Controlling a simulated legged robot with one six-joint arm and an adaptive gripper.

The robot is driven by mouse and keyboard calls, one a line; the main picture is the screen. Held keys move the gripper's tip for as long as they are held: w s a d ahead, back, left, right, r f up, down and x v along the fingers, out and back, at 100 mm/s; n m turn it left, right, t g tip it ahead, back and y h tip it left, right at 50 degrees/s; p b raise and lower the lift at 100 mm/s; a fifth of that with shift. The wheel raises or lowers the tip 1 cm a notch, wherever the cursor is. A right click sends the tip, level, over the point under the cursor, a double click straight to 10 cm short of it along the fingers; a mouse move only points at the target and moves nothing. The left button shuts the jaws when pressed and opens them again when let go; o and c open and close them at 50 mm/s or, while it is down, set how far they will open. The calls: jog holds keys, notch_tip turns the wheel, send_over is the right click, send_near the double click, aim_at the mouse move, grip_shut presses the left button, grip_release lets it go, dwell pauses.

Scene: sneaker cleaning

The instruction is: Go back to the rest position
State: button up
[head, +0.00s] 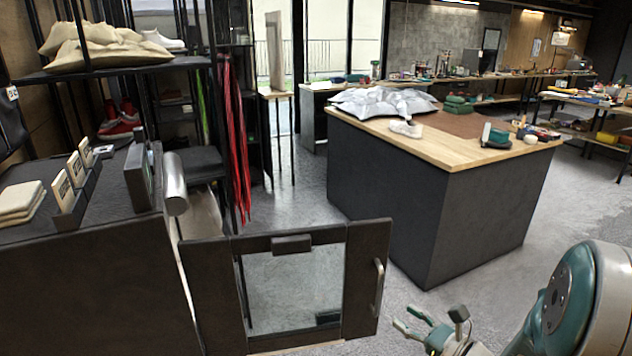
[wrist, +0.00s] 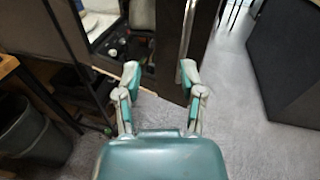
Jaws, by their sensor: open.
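My gripper (head: 418,325) is at the lower right of the head view, near the swung-out framed door (head: 210,295) and its handle. In the wrist view my gripper (wrist: 160,80) has its two green-and-grey fingers spread apart, with nothing between them. A vertical bar handle (wrist: 188,28) on a dark panel stands just beyond the fingertips there. I cannot tell from the picture whether a fingertip touches it. In the head view the gripper is apart from the door handle (head: 379,288).
A dark island with a wooden top (head: 480,153) stands at the centre right, bearing a white sneaker (head: 406,129) and a silvery bundle (head: 380,102). A dark counter (head: 85,285) is at the left. A bin (wrist: 30,133) shows in the wrist view. Grey floor (head: 300,195) lies between.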

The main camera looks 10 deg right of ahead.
jog(key=s+a+r+n+g, duration=0.3)
jog(key=s+a+n+g, duration=1)
jog(key=n, duration=0.4)
jog(key=s+d+r+n+t+h, duration=0.4)
jog(key=d+r+n+h, duration=0.1)
jog(key=n+h, duration=0.4)
jog(key=shift+s+r+n+h, duration=0.35)
jog(key=shift+r+n, duration=0.4)
jog(key=shift+n, duration=0.45)
